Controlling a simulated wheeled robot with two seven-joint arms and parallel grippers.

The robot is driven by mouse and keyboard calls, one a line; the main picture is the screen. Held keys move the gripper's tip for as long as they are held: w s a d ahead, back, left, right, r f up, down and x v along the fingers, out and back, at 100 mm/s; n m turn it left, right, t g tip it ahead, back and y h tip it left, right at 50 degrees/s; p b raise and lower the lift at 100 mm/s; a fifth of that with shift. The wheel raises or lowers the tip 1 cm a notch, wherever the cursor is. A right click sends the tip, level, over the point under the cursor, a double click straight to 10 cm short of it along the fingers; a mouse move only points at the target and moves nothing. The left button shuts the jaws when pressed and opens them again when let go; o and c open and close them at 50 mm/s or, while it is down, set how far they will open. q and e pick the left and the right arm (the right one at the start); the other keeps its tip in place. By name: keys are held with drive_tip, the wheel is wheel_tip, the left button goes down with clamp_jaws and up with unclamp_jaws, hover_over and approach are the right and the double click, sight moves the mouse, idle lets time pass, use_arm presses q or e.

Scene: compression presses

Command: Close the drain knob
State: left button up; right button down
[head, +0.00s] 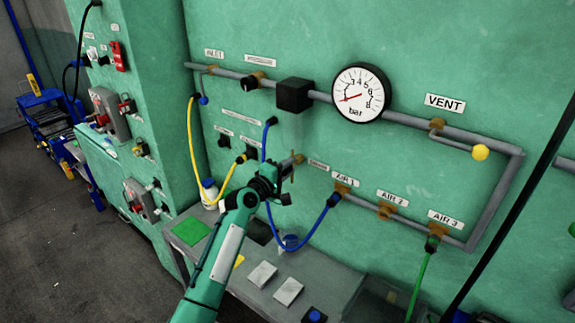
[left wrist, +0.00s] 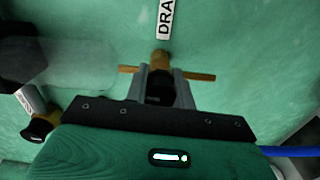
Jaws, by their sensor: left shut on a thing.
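The drain knob is a brass T-shaped handle (head: 297,158) on the green press wall, beside a small white label (head: 318,165). In the left wrist view the brass knob (left wrist: 160,59) stands below a label that reads "DRA" (left wrist: 165,18), with its crossbar running roughly level. My left gripper (head: 284,170) is at the knob; in the left wrist view its two grey fingers (left wrist: 161,80) are shut on the knob's middle, and the bar's ends stick out on both sides. The fingers partly hide the knob. My right gripper is in neither view.
A grey pipe with a pressure gauge (head: 361,92) and a yellow vent knob (head: 480,152) runs above. A blue hose (head: 312,233), a yellow hose (head: 194,150) and a green hose (head: 419,286) hang close by. A grey ledge (head: 330,285) juts out below.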

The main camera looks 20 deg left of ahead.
use_arm(q)
drive_tip(key=shift+n, duration=0.4)
drive_tip(key=o, duration=1)
drive_tip(key=shift+s, duration=0.1)
drive_tip(key=shift+s+a+f, duration=0.1)
drive_tip(key=shift+s+a, duration=0.05)
drive_tip(key=shift+s, duration=0.1)
drive_tip(key=b+v, duration=0.4)
drive_tip(key=v, duration=0.9)
